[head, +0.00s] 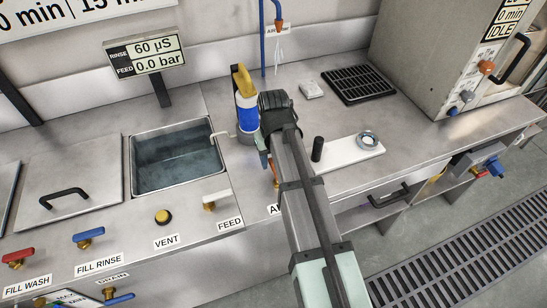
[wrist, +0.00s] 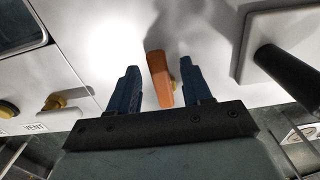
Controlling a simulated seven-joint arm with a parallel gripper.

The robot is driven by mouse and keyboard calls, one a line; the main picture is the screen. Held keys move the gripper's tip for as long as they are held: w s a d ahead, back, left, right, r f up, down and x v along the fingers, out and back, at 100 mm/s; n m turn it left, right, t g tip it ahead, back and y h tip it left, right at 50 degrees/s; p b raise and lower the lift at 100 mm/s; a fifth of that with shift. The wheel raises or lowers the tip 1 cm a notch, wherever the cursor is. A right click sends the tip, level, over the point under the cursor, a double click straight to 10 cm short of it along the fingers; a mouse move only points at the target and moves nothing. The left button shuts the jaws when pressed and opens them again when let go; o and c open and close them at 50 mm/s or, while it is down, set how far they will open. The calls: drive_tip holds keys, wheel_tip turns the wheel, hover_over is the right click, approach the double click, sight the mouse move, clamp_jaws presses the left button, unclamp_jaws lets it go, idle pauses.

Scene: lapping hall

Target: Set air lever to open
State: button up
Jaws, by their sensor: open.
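The air lever (wrist: 160,78) is an orange handle on a brass valve, seen in the wrist view between the two blue fingers of my gripper (wrist: 161,70). The fingers are apart, with the lever nearer the right finger and a clear gap on its left. I cannot tell whether the right finger touches it. In the head view my arm hides most of my gripper (head: 267,160) and the lever; only a sliver of orange (head: 274,173) shows. The label below it (head: 274,209) is mostly covered, with only an "A" readable.
The white-handled FEED lever (head: 216,198), yellow VENT knob (head: 163,216) and blue FILL RINSE lever (head: 88,235) lie to the left. A white board (head: 340,152) with a black post (head: 318,149) lies right.

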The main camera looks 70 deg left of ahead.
drive_tip(key=shift+r, duration=0.15)
wheel_tip(320, 180, up, 14)
drive_tip(key=shift+f, duration=0.25)
idle(0.3)
idle(0.4)
drive_tip(key=w+d+f+n+g+h, duration=0.1)
drive_tip(key=w+d+f+n, duration=0.2)
drive_tip(key=w+d+f, duration=0.8)
drive_tip(key=w+d+f+n+g, duration=0.1)
drive_tip(key=w+d+f+n, duration=0.2)
drive_tip(key=w+d+f, duration=0.75)
drive_tip(key=w+d+f+n+g+h, duration=0.1)
drive_tip(key=w+d+f+n, duration=0.3)
drive_tip(key=d+f, duration=1.15)
drive_tip(key=s+d+f+n+g, duration=0.1)
drive_tip(key=d+f+n, duration=0.1)
drive_tip(key=d+f, duration=0.5)
drive_tip(key=s+d+f+n+g, duration=0.1)
drive_tip(key=d+f, duration=0.3)
drive_tip(key=d, duration=0.8)
drive_tip(key=s+d+f+n+g+y, duration=0.1)
drive_tip(key=s+d+f+n, duration=0.1)
drive_tip(key=s+d+f, duration=0.2)
drive_tip(key=s+d+f+n+y, duration=0.1)
drive_tip(key=s+d+f+n, duration=0.2)
drive_tip(key=s+d, duration=0.6)
drive_tip(key=shift+s+d+f+g, duration=0.3)
drive_tip(key=shift+f+g, duration=0.1)
drive_tip(key=shift+f, duration=0.55)
